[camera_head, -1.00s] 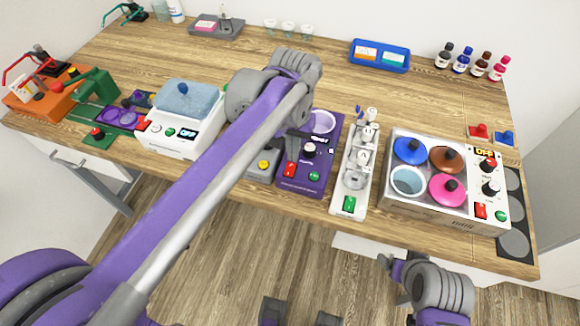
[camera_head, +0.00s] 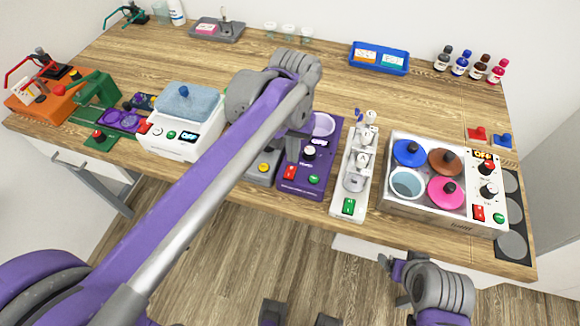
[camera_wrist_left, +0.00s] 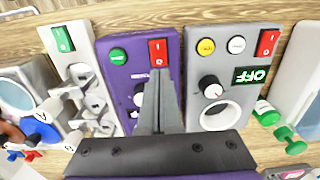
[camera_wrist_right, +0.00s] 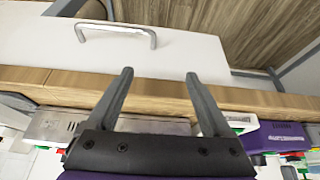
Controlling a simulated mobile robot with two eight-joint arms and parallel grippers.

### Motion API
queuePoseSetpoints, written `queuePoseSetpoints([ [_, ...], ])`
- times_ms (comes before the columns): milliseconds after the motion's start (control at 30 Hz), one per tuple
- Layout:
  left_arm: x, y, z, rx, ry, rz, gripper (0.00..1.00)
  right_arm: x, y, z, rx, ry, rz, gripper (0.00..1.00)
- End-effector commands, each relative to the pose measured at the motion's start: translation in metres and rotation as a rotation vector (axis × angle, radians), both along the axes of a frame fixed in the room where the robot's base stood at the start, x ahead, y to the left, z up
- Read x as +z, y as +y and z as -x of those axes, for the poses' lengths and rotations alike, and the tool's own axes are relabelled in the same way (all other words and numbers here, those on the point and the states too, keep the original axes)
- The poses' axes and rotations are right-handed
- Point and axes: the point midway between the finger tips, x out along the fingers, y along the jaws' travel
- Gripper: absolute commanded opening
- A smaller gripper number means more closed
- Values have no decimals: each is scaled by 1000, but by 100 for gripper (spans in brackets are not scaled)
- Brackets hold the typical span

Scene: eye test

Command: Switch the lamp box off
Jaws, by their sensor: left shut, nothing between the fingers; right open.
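No label reading lamp box is legible, so I cannot tell for sure which device it is. My left gripper (camera_wrist_left: 160,78) is shut and empty, over a purple box (camera_head: 318,185). In the left wrist view its tips appear just short of that box's red switch (camera_wrist_left: 158,52); contact cannot be judged. The purple box also has a green button (camera_wrist_left: 118,55), a knob and a pale round top. A grey box (camera_wrist_left: 225,75) beside it has yellow and white buttons, a red switch and a display reading OFF (camera_wrist_left: 250,75). My right gripper (camera_wrist_right: 158,74) is open and empty in front of the table edge.
A white device (camera_head: 349,190) with a green switch stands right of the purple box, then a bath with coloured lids (camera_head: 445,218). A white box with a blue-grey top (camera_head: 185,105) stands left. The table behind has clear room.

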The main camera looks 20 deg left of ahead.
Motion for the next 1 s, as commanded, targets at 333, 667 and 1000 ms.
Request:
queuePoseSetpoints([
  [333, 32, 0, 0, 0, -2, 0, 0, 26, 0, -6, 0, -12, 0, 84],
  [667, 54, 0, 0, 0, -1, 0, 0, 45, 0, -12, 0, -23, 0, 84],
  [1000, 53, 0, 0, 0, 0, 0, 0, 43, 0, -12, 0, -22, 0, 84],
])
